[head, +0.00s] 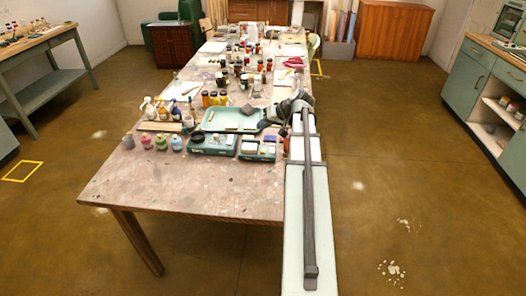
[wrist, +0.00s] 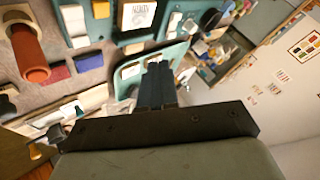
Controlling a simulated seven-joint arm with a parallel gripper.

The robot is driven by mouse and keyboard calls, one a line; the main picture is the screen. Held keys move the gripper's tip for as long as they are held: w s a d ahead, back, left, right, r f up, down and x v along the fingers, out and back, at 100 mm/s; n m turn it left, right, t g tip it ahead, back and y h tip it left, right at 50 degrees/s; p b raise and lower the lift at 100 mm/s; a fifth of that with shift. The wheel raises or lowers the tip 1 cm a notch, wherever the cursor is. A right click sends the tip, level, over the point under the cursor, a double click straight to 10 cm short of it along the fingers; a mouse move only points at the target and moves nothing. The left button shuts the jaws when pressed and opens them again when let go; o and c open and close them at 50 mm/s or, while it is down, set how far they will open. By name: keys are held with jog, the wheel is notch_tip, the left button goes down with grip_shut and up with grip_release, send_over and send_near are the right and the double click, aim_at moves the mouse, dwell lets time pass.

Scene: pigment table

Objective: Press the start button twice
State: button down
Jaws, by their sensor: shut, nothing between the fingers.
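I cannot pick out a start button for certain in either view. Two teal boxes with pale and dark parts on top, the left one (head: 212,145) and the right one (head: 257,151), stand near the table's front right. A white piece with dark markings (wrist: 138,14) shows at the top of the wrist view, but what it is is unclear. My gripper (wrist: 159,68) is shut and empty, its dark fingers together over a teal tray edge.
The long table (head: 150,185) is bare at its front. Paint bottles (head: 160,107), several jars (head: 215,99) and small pots (head: 162,142) crowd its left and middle. The wrist view shows an orange-red cylinder (wrist: 28,52), a red block (wrist: 58,73) and a blue block (wrist: 89,62).

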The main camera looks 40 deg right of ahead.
jog(key=shift+s+d, duration=0.25)
jog(key=shift+s, duration=0.1)
jog(key=shift+f, duration=4.35)
jog(key=shift+f, duration=0.9)
jog(key=shift+r, duration=0.9)
jog(key=shift+r, duration=0.15)
jog(key=shift+r, duration=2.35)
